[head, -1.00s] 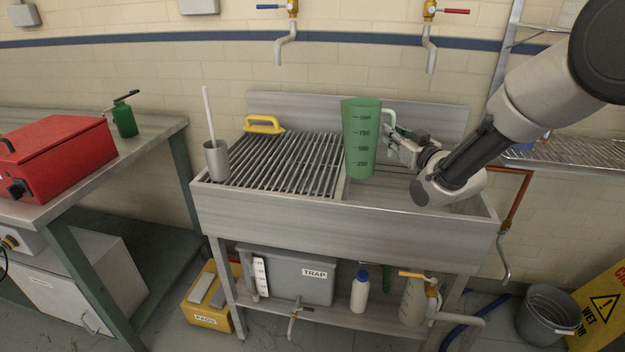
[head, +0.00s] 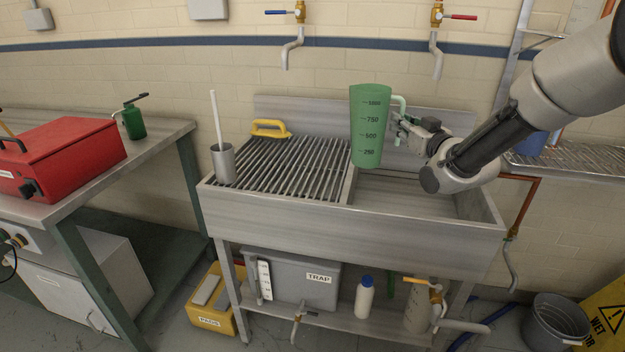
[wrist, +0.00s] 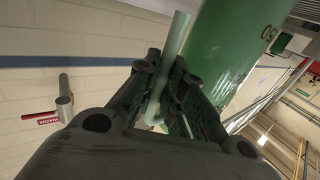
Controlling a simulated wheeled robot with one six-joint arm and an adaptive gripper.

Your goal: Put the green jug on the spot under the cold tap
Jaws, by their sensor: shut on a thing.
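The green jug (head: 369,128) is translucent with dark volume marks. It is upright in the air over the sink's middle divider, between the slatted rack and the open basin. My gripper (head: 399,127) is shut on the jug's pale green handle, to the right of the jug's body. The wrist view shows the fingers (wrist: 165,95) around the handle, with the jug's body (wrist: 235,50) beside them. The cold tap (head: 299,14), with a blue lever, is on the wall above the slatted rack (head: 290,168), its spout up and left of the jug.
A red-levered tap (head: 437,14) is on the wall to the right. A steel cup with a white rod (head: 222,163) stands at the rack's left, and a yellow-handled tool (head: 270,128) at its back. The rack's middle is clear.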

